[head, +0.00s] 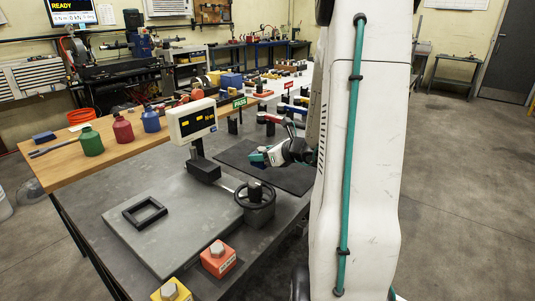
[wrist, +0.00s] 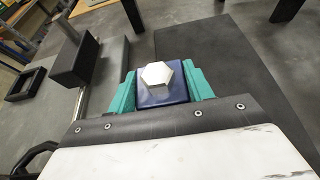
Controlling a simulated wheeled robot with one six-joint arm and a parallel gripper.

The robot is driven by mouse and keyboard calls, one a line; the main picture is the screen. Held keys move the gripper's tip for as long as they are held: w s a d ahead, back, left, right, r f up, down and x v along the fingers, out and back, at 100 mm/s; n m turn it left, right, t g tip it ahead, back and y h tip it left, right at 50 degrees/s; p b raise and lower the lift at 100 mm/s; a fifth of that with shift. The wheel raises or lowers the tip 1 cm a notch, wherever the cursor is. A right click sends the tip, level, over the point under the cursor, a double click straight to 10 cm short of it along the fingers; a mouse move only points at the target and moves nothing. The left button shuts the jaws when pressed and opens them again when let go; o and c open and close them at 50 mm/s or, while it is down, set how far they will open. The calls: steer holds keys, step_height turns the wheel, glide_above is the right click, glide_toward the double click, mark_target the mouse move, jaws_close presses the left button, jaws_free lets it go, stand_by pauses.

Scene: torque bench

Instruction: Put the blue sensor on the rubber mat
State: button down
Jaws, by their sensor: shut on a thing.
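My gripper (head: 266,156) is shut on the blue sensor (wrist: 162,96), a blue block with a silver hexagonal top. In the wrist view the sensor sits between the teal fingers, hex top facing the camera. In the head view only a little blue shows between the fingers. The rubber mat (head: 300,180) is a flat black sheet on the grey bench, partly hidden by my arm. It also shows in the wrist view (wrist: 240,65), with the sensor in front of its left edge. I cannot tell how high the sensor is above it.
A grey plate (head: 180,230) with a black square frame (head: 145,212) lies left. A display (head: 192,120) and handwheel (head: 255,205) stand beside the mat. An orange sensor (head: 217,260) and yellow sensor (head: 171,292) stand at the front. Bottles (head: 122,128) stand on the wooden bench behind.

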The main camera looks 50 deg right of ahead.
steer(key=w+d, duration=0.1)
steer(key=d, duration=0.1)
steer(key=w+d, duration=0.2)
steer(key=d, duration=0.1)
steer(key=w+d, duration=0.1)
steer(key=d, duration=0.2)
steer(key=shift+w+d+f, duration=0.15)
steer(key=shift+w+f, duration=0.15)
steer(key=shift+f, duration=1.8)
steer(key=c, duration=0.6)
jaws_free()
steer(key=shift+s+f, duration=0.1)
steer(key=shift+f, duration=0.1)
